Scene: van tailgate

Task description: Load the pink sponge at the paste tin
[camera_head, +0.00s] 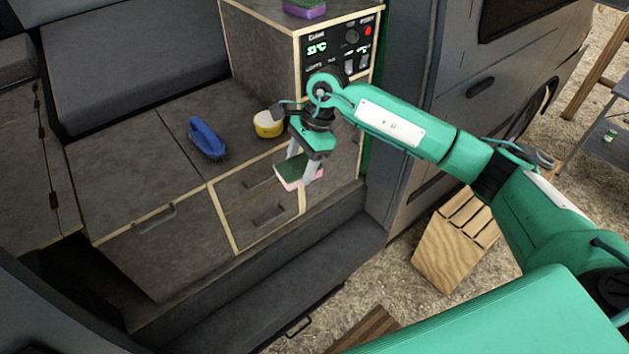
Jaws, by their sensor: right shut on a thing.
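My right gripper (299,172) is shut on the pink sponge (291,183), which has a green top face. It holds the sponge in the air in front of the drawer fronts, below the countertop's front edge in the picture. The paste tin (268,124), yellow with a white top, stands on the grey countertop, up and left of the sponge. The sponge and the tin are apart. The gripper's wrist hides a little of the counter just right of the tin. My left gripper is not in view.
A blue brush (207,138) lies on the counter left of the tin. A purple and green sponge (304,8) lies on the cabinet (262,40) with the control panel. A wooden crate (457,240) stands on the gravel. The counter's left part is clear.

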